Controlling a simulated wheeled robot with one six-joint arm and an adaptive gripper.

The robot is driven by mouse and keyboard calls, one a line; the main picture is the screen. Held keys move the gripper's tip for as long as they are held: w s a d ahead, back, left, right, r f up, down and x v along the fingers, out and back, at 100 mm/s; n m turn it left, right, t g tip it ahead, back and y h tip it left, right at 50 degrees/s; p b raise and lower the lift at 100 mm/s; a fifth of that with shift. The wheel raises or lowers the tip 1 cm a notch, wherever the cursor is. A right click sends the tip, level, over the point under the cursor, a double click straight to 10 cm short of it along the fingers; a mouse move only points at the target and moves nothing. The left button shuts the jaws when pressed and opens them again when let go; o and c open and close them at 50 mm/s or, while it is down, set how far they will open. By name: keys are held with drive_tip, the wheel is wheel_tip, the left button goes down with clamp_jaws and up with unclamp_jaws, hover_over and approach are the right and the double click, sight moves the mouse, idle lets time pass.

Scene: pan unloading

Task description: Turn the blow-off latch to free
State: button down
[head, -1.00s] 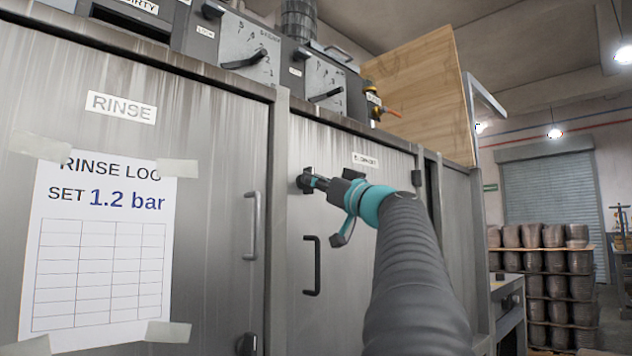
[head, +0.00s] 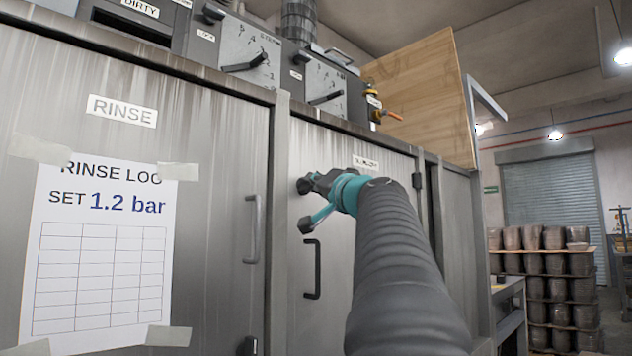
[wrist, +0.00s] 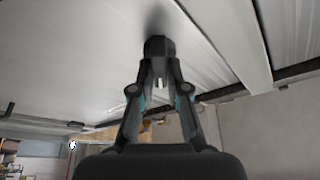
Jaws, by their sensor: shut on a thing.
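The blow-off latch (head: 304,186) is a small dark knob on the upper left of the grey metal door (head: 345,225) on the right. My gripper (head: 316,182) is at the latch, with its fingers closed on it. In the wrist view the dark latch (wrist: 158,46) stands out from the pale door panel, and both fingertips of my gripper (wrist: 160,76) meet at its end. My wrist and arm hide part of the door. The marks that would show the latch's setting cannot be made out.
A black door handle (head: 312,268) sits just below my gripper. A small label (head: 366,163) is right of it, too small to read surely. The left door, marked RINSE (head: 122,110), has its own handle (head: 252,228). Dials with levers (head: 325,98) stand above. Stacked pots (head: 560,285) are far right.

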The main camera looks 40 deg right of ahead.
drive_tip(key=shift+r+m+g+h, duration=0.1)
drive_tip(key=shift+m+g+h, duration=0.35)
drive_tip(key=shift+m, duration=1.3)
drive_tip(key=shift+f+m+g+h, duration=0.1)
drive_tip(key=shift+m+g, duration=0.65)
drive_tip(key=shift+m, duration=1.05)
drive_tip(key=shift+r+m+g+h, duration=0.1)
drive_tip(key=shift+m+g+h, duration=0.35)
drive_tip(key=shift+m, duration=1.3)
drive_tip(key=shift+g, duration=0.25)
drive_tip(key=c, duration=1.2)
unclamp_jaws()
drive_tip(key=shift+o, duration=0.2)
drive_tip(key=v, duration=1.2)
drive_tip(key=shift+d, duration=0.1)
